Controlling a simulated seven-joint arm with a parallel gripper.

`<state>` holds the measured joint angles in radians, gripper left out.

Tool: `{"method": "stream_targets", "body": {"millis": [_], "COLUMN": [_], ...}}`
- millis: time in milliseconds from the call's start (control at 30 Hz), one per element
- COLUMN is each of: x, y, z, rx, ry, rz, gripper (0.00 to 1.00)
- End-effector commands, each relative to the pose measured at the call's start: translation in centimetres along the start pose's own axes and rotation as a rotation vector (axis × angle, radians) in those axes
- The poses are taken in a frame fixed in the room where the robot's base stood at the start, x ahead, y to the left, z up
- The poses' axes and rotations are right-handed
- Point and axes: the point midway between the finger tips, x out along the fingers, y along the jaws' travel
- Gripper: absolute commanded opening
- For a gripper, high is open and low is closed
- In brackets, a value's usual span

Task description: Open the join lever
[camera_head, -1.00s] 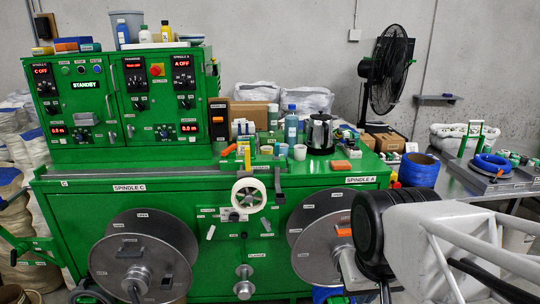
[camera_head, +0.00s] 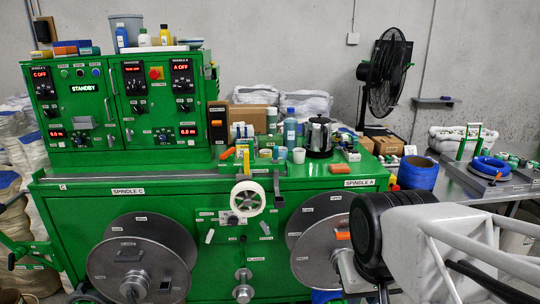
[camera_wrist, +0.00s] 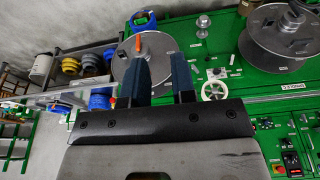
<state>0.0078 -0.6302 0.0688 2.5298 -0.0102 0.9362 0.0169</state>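My gripper (camera_wrist: 160,60) shows in the wrist view with two dark blue fingers apart and nothing held between them. Its fingertips overlap the view of the Spindle A reel (camera_wrist: 128,68), a grey disc; I cannot tell the distance. An orange handle (camera_wrist: 138,42) stands by that reel. It also shows in the head view (camera_head: 343,236), just left of my arm's black joint. A small white lever (camera_head: 209,237) is on the green front panel in the head view. The labels are too small to read, so I cannot tell which part is the join lever.
The green machine (camera_head: 150,205) fills the middle of the head view. A white handwheel (camera_head: 248,198) sticks out at its centre. The Spindle C reel (camera_head: 135,272) is at the left. A grey side table (camera_head: 470,185) carries a blue cable coil (camera_head: 489,167).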

Motion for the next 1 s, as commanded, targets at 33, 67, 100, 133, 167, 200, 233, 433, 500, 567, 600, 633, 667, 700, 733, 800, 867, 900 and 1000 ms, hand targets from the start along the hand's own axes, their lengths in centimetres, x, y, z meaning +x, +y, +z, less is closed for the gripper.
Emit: {"method": "stream_targets", "body": {"millis": [33, 67, 100, 133, 167, 200, 233, 433, 500, 567, 600, 633, 667, 700, 733, 800, 867, 900, 1000], "x": [0.0, 0.0, 0.0, 0.0, 0.0, 0.1, 0.1, 0.5, 0.7, 0.8, 0.9, 1.1, 1.2, 1.3, 1.4, 1.7, 2.0, 2.2, 2.7], "y": [0.0, 0.0, -0.1, -0.1, -0.1, -0.2, -0.2, -0.6, -0.8, -1.0, -1.1, -1.2, -1.2, -1.4, -1.4, -1.6, -1.8, -1.9, -2.2], "z": [-0.3, -0.6, -1.0, -1.4, -1.8, -2.5, -3.1, -8.4, -10.6, -12.5, -13.7, -14.6, -15.6, -16.8, -17.7, -19.9, -21.6, -22.9, -25.9], "rx": [0.0, -0.001, -0.001, -0.002, -0.002, -0.003, -0.004, -0.01, -0.012, -0.014, -0.015, -0.016, -0.017, -0.018, -0.019, -0.021, -0.022, -0.023, -0.024], "ry": [0.004, 0.007, 0.014, 0.021, 0.029, 0.038, 0.048, 0.134, 0.17, 0.201, 0.222, 0.237, 0.252, 0.274, 0.288, 0.325, 0.355, 0.376, 0.427], "rz": [0.0, -0.001, -0.002, -0.002, -0.003, -0.004, -0.005, -0.014, -0.017, -0.02, -0.022, -0.023, -0.025, -0.026, -0.027, -0.03, -0.032, -0.033, -0.036], "gripper": [0.32, 0.37, 0.43, 0.47, 0.47, 0.47, 0.47, 0.47, 0.47, 0.47, 0.47, 0.47, 0.47, 0.47, 0.47, 0.47, 0.47, 0.47, 0.47]}}
